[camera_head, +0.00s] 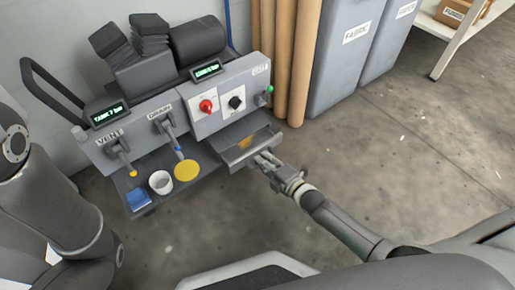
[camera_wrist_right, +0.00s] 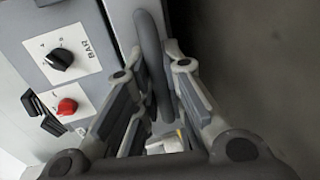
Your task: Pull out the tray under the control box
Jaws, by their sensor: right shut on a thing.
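The grey control box (camera_head: 262,88) carries a red knob, a black knob and a green button. The grey tray (camera_head: 232,153) beneath it stands partly out, with a yellowish patch inside. My right gripper (camera_head: 264,160) is at the tray's front. In the right wrist view my right gripper (camera_wrist_right: 160,95) is shut on the dark tray handle (camera_wrist_right: 150,40), a bar that runs between its fingers. The control box face (camera_wrist_right: 85,20) also shows there at the left, with its knobs. My left arm shows at the left of the head view, but its gripper is out of view.
A shelf left of the tray holds a white cup (camera_head: 160,182), a yellow disc (camera_head: 186,171) and a blue block (camera_head: 138,198). Brown rolls (camera_head: 304,60) and grey bins (camera_head: 345,60) stand behind to the right. The floor (camera_head: 400,150) at the right is clear.

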